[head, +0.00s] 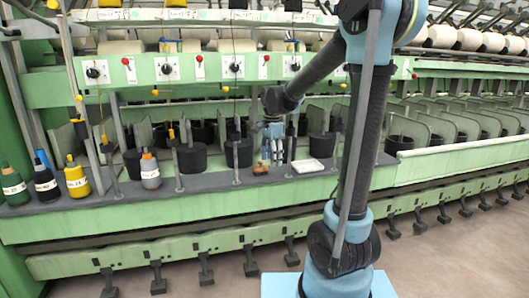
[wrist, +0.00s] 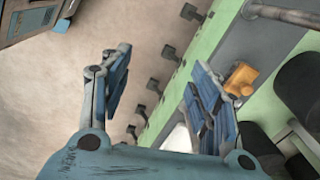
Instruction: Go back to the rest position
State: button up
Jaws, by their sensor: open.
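My gripper (head: 272,148) hangs from my arm over the front ledge of the green spinning frame (head: 190,228). In the wrist view, the blue fingers of my gripper (wrist: 160,88) are spread wide apart with nothing between them. A small orange-brown object (head: 261,168) lies on the dark ledge just below and left of the gripper in the head view. It also shows beside the right finger in the wrist view (wrist: 240,79). A white tray (head: 307,166) sits on the ledge right of the gripper; the gripper partly hides it in the wrist view.
A grey bottle with an orange cap (head: 150,171), a yellow bottle (head: 76,177) and two dark bottles stand on the left of the ledge. Black pots (head: 192,158), thin upright rods and divider plates stand close behind the gripper. The floor (head: 460,245) in front is clear.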

jog(key=s+d+f+n, duration=0.3)
jog(key=s+d+n, duration=0.1)
jog(key=s, duration=0.5)
jog(key=s+d+f+n+t, duration=0.1)
jog(key=s+d+f+n, duration=0.2)
jog(key=s+d, duration=0.4)
jog(key=s+d+f+n, duration=0.3)
jog(key=s+d+n, duration=0.2)
jog(key=s, duration=0.6)
jog(key=shift+s+d+f+n+t, duration=0.15)
jog(key=shift+s+f+n+t, duration=0.15)
jog(key=shift+n+t, duration=0.15)
jog(key=shift+w+f, duration=0.15)
jog(key=shift+w, duration=0.3)
jog(key=shift+c, duration=0.2)
